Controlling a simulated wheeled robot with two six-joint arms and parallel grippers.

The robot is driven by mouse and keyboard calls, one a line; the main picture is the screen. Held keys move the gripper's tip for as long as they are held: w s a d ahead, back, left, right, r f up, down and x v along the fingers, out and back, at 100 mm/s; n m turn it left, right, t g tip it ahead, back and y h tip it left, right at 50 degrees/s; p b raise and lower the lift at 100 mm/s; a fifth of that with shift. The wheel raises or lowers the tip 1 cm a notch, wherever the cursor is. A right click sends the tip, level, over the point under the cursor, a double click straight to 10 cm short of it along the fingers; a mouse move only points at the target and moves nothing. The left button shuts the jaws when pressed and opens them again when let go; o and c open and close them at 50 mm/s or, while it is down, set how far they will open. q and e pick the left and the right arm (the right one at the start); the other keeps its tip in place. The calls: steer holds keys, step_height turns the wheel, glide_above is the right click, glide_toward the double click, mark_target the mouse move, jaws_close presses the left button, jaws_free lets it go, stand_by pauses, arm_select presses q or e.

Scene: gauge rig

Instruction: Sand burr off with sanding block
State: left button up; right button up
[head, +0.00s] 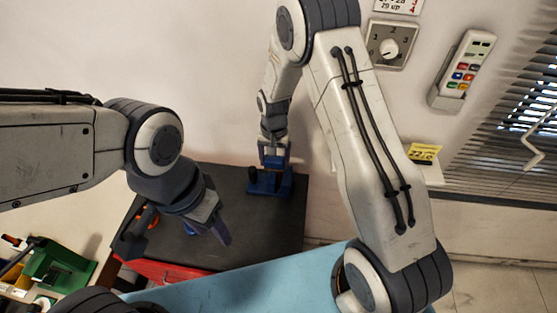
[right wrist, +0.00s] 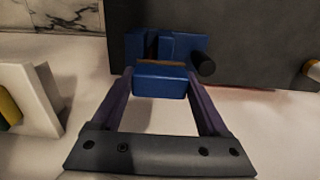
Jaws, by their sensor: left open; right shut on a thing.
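My right gripper (head: 274,163) is at the back of the dark bench top, at the blue vise (head: 268,184). In the right wrist view my right gripper (right wrist: 160,85) is shut on a blue block (right wrist: 160,84), likely the sanding block. The block is right in front of the blue vise (right wrist: 183,47), which has a black knob. A thin brownish strip shows between block and vise; I cannot tell whether they touch. No burr can be made out. My left gripper (head: 180,240) is open over the front left of the bench top, with nothing seen between its fingers.
The dark bench top (head: 262,228) is clear in its middle. An orange thing (head: 147,216) and a bit of blue show behind my left gripper. A green item (head: 58,262) stands at the lower left. A yellow display (head: 424,152) and a dial box (head: 390,44) are at the right.

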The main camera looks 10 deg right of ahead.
steer(key=shift+s+d, duration=0.1)
steer(key=shift+d, duration=0.05)
steer(key=shift+s+d+f, duration=0.1)
steer(key=shift+s+d, duration=0.25)
steer(key=shift+d, duration=0.35)
steer(key=shift+s+d, duration=0.3)
steer(key=shift+d, duration=0.35)
steer(key=shift+w+a+f, duration=0.1)
steer(key=shift+w+a, duration=0.25)
steer(key=shift+a, duration=0.4)
steer(key=shift+w+a, duration=0.3)
steer(key=shift+a, duration=0.45)
steer(key=shift+s+d, duration=0.4)
steer(key=shift+d, duration=0.35)
steer(key=shift+s+d, duration=0.35)
steer(key=shift+d, duration=0.4)
